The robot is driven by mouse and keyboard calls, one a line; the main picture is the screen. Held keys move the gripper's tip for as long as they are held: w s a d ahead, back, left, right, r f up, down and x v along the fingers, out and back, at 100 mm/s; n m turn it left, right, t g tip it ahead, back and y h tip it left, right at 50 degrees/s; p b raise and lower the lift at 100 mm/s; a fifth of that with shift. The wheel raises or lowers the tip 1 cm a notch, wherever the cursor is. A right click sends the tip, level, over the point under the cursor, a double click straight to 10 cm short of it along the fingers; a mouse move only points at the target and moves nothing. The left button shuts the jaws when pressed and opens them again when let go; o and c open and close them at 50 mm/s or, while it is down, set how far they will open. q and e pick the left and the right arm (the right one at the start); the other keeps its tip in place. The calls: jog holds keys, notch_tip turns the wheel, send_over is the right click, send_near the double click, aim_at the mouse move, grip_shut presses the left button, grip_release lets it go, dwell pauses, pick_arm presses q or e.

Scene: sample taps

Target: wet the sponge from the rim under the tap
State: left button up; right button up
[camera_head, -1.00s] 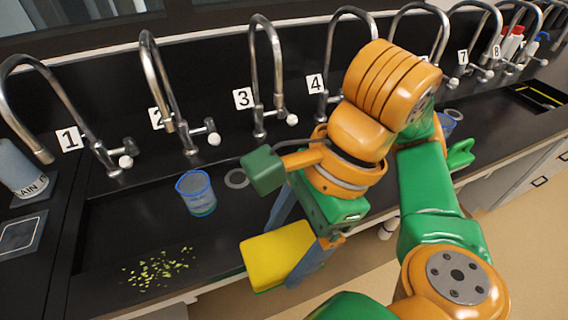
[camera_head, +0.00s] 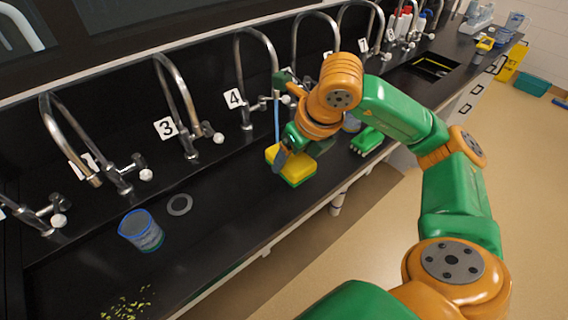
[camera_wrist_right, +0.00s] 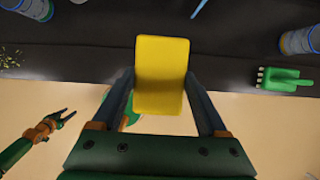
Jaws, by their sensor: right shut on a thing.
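The yellow and green sponge (camera_head: 297,169) is held in my right gripper (camera_head: 285,152), above the front part of the black bench near its edge. In the right wrist view the sponge's yellow face (camera_wrist_right: 162,75) fills the space between the two fingers of the right gripper (camera_wrist_right: 162,98). Curved metal taps line the back, among them the tap by label 3 (camera_head: 178,90) and the tap by label 4 (camera_head: 258,65). The sponge is in front of these taps, not under a spout. My left gripper (camera_wrist_right: 58,118) shows small in the right wrist view with its fingers apart.
A blue-rimmed beaker (camera_head: 141,231) and a grey ring (camera_head: 179,205) are on the bench at left. Yellow-green bits (camera_head: 128,303) lie nearer. A dark basin (camera_head: 433,66) is farther right.

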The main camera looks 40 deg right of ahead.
jog(key=shift+w+d+f, duration=0.15)
jog(key=shift+w+d, duration=0.2)
jog(key=shift+w, duration=0.25)
jog(key=w+d+f+p, duration=0.2)
jog(key=w+d, duration=0.4)
jog(key=w, duration=0.5)
jog(key=shift+d+f+p, duration=0.2)
jog(key=shift+f+p, duration=0.1)
jog(key=shift+p, duration=0.2)
jog(key=shift+s, duration=0.15)
jog(key=s+a+b, duration=0.2)
jog(key=s+a, duration=0.2)
jog(key=s, duration=0.2)
jog(key=shift+s, duration=0.35)
dwell(0.4)
